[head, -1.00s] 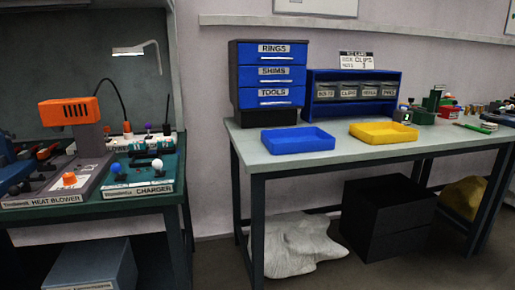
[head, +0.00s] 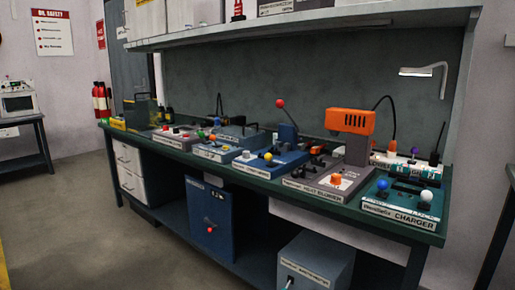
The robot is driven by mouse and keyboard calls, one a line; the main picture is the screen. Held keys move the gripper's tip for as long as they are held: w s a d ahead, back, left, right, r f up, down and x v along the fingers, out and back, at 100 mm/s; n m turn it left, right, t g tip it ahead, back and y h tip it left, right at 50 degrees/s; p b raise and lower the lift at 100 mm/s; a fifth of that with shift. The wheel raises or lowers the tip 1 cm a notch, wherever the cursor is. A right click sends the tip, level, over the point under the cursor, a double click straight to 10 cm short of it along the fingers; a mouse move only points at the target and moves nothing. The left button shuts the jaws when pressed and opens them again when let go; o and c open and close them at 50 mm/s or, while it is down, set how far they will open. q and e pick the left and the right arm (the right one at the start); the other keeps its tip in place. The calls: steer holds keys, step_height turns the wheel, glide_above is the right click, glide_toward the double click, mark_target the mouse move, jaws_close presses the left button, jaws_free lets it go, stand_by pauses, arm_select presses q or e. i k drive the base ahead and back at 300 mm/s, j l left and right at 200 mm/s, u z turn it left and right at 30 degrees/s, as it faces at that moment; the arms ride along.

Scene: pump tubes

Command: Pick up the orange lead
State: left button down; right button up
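I cannot make out an orange lead for certain. A small orange item (head: 317,150) lies on the green bench behind the devices, too small to identify. The heat blower has a large orange head (head: 350,121) and an orange knob (head: 336,180). A black cable (head: 392,118) arches behind it. Neither of my grippers is in view.
A long green bench (head: 425,236) runs across the view, crowded with labelled devices. The charger (head: 402,200) stands at its right end. A blue cabinet (head: 209,218) and a grey box (head: 315,262) stand below. Floor (head: 90,230) is open at left.

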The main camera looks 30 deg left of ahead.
mark_target(314, 150)
steer(key=u, duration=0.5)
steer(key=i+j+z, duration=0.1)
steer(key=i+j, duration=1.1)
steer(key=j, duration=0.15)
steer(key=i+j+z, duration=0.15)
steer(key=i+j, duration=0.45)
steer(key=j, duration=0.1)
